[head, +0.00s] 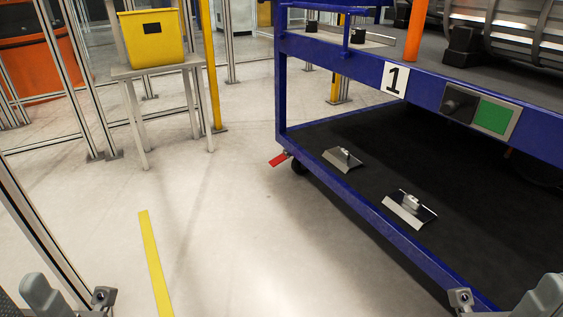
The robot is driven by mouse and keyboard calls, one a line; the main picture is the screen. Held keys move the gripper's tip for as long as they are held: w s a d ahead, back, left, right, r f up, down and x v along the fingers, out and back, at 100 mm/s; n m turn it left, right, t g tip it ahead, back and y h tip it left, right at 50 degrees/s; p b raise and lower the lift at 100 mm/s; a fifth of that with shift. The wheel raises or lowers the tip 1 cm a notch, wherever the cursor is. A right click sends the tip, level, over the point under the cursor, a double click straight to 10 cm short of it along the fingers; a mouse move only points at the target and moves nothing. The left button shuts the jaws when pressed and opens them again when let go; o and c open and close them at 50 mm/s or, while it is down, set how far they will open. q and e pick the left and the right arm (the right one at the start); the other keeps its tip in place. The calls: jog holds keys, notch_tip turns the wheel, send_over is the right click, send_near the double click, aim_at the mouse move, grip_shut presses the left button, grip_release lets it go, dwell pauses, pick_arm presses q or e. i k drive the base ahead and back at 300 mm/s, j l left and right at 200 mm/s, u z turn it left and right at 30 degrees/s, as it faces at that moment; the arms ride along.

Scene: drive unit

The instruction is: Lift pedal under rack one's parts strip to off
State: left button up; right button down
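Rack one is the blue wheeled rack (330,178) on the right, with a white "1" plate (394,80) on its upper beam. A red pedal (278,159) sticks out low at the rack's near left corner, beside a black caster (299,167). It looks slightly tilted, its outer end lower; I cannot tell its exact setting. No strip is clearly identifiable above it. Only grey pieces of my two arms show at the bottom left and bottom right corners, far from the pedal. No gripper fingers can be made out.
Two metal brackets (410,209) lie on the rack's black lower shelf. A panel with a green square (493,116) is on the upper beam. A yellow bin (152,39) stands on a small table at the left. The floor before the rack is clear, with a yellow stripe (154,262).

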aim_at(280, 157)
jog(key=i+j, duration=0.25)
jog(key=i, duration=0.35)
jog(key=i+j+u, duration=0.1)
jog(key=i+j, duration=0.15)
jog(key=i, duration=0.4)
jog(key=i+j, duration=0.15)
jog(key=i, duration=0.45)
jog(key=i+j+u, duration=0.1)
jog(key=i, duration=0.55)
jog(key=i+j, duration=0.25)
jog(key=i, duration=0.4)
